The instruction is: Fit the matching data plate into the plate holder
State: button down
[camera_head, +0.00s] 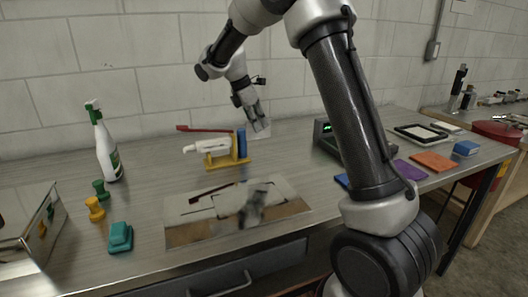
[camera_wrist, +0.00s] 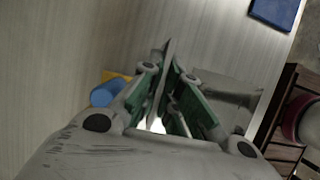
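My gripper (camera_head: 258,120) is above the back middle of the bench, pointing down. In the wrist view its fingers (camera_wrist: 167,85) close on a thin grey plate (camera_wrist: 165,52), seen nearly edge-on. In the head view a pale piece of this plate (camera_head: 263,131) shows at the fingertips. Its markings cannot be read. A black frame with a pale inside (camera_head: 421,133) lies at the right of the bench, well apart from my gripper; it may be the plate holder, but I cannot tell for sure.
A yellow stand (camera_head: 222,162) with a blue cylinder (camera_head: 241,143) is just left of my gripper. A shiny sheet (camera_head: 190,233) lies in front. A spray bottle (camera_head: 106,145) stands left. Purple (camera_head: 410,169) and orange sheets (camera_head: 434,161) lie right; my arm hides part of the bench.

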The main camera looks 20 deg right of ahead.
notch_tip(320, 180, down, 10)
jog(key=shift+r, duration=0.1)
dwell(0.4)
jog(key=c, duration=1.6)
grip_release()
jog(key=shift+c, duration=0.2)
